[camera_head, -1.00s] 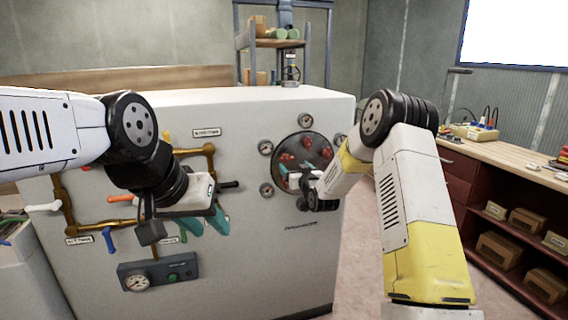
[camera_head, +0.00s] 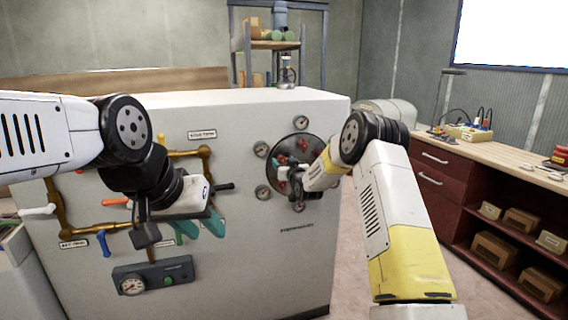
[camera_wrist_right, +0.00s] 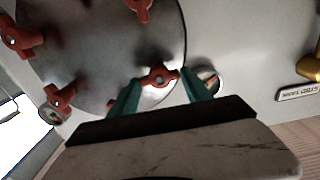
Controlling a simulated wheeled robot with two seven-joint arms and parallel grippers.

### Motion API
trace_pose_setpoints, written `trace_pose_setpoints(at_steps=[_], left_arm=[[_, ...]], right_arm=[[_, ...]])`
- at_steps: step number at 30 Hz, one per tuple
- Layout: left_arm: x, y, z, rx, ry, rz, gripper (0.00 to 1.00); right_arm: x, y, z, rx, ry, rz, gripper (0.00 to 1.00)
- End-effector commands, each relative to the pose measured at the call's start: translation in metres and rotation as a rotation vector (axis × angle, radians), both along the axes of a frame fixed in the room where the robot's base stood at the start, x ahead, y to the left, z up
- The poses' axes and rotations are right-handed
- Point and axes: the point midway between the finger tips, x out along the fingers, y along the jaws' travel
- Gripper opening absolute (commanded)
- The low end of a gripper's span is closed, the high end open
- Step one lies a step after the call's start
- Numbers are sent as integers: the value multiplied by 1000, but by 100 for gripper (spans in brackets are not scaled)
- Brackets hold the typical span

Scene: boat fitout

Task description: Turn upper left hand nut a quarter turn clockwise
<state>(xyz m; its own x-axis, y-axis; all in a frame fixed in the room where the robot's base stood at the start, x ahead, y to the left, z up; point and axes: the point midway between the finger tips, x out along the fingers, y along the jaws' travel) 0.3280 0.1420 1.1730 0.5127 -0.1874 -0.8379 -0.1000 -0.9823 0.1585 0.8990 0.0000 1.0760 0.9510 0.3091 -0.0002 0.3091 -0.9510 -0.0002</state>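A round dark metal plate (camera_head: 318,142) with several red wing nuts is on the front of the white cabinet. It fills much of the right wrist view (camera_wrist_right: 105,60), where the label appears upside down. One red nut (camera_wrist_right: 158,76) near the plate's rim sits between the teal fingertips of my right gripper (camera_wrist_right: 160,82). The fingers are apart, one on each side of it; contact is not clear. My left gripper (camera_head: 200,230) is open and empty before the cabinet.
Several small gauges (camera_head: 261,149) surround the plate. Brass pipes (camera_head: 55,205) with coloured handles run on the cabinet's left, above a grey gauge box (camera_head: 155,275). A wooden workbench (camera_head: 500,160) stands at the right, with clear floor between.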

Motion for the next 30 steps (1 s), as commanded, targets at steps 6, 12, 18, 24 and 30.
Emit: trace_pose_setpoints(at_steps=[6, 12, 18, 24, 30], left_arm=[[0, 0, 0, 0, 0, 0, 36], [0, 0, 0, 0, 0, 0, 36], [0, 0, 0, 0, 0, 0, 36], [0, 0, 0, 0, 0, 0, 36], [0, 0, 0, 0, 0, 0, 36]], right_arm=[[0, 0, 0, 0, 0, 0, 14], [0, 0, 0, 13, 4, 0, 14], [0, -1, 0, 86, 28, -1, 14], [0, -2, -1, 225, 73, -2, 14], [0, -3, -1, 404, 131, -2, 14]])
